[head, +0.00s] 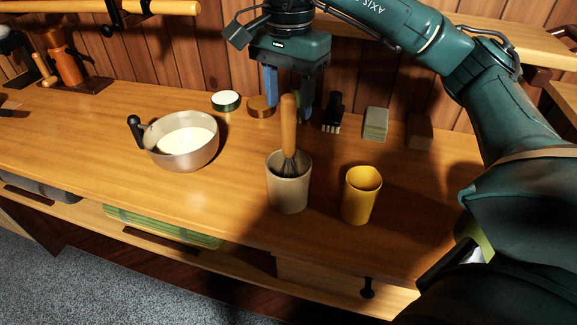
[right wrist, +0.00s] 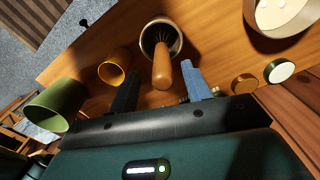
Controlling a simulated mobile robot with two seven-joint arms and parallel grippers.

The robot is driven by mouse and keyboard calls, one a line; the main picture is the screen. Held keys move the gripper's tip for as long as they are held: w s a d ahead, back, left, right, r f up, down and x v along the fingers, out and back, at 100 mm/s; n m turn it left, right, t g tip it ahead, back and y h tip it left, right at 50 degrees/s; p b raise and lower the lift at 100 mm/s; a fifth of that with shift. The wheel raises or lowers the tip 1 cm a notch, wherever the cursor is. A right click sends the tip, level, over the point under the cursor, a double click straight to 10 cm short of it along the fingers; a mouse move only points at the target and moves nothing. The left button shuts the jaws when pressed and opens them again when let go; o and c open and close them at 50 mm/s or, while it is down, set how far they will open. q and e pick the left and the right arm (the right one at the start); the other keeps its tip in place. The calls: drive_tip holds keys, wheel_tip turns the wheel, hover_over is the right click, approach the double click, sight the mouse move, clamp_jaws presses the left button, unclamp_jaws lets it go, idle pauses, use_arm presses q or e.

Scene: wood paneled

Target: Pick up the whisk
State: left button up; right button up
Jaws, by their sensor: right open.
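The whisk (head: 289,122) stands upright, wire end down, in a beige cup (head: 289,185) on the wooden counter. Its wooden handle points up. In the right wrist view the whisk handle (right wrist: 162,68) points toward the gripper, between the two fingers in the picture but not gripped. My right gripper (head: 288,100) is open, above and behind the cup, with its fingers pointing down around the upper handle as seen from the head. The right gripper's fingers also show in the right wrist view (right wrist: 162,85). I do not see my left gripper.
A yellow cup (head: 361,195) stands close right of the beige cup. A metal pan (head: 183,148) with pale contents is at left. Two small round containers (head: 226,100), a brush (head: 333,113) and two blocks (head: 376,124) line the back. The counter's front edge is near the cups.

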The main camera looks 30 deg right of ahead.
sight(288, 121)
wheel_tip(288, 121, down, 5)
drive_tip(key=shift+w+d+f+p, duration=0.1)
drive_tip(key=shift+w+p, duration=0.05)
drive_tip(key=shift+p, duration=0.35)
clamp_jaws()
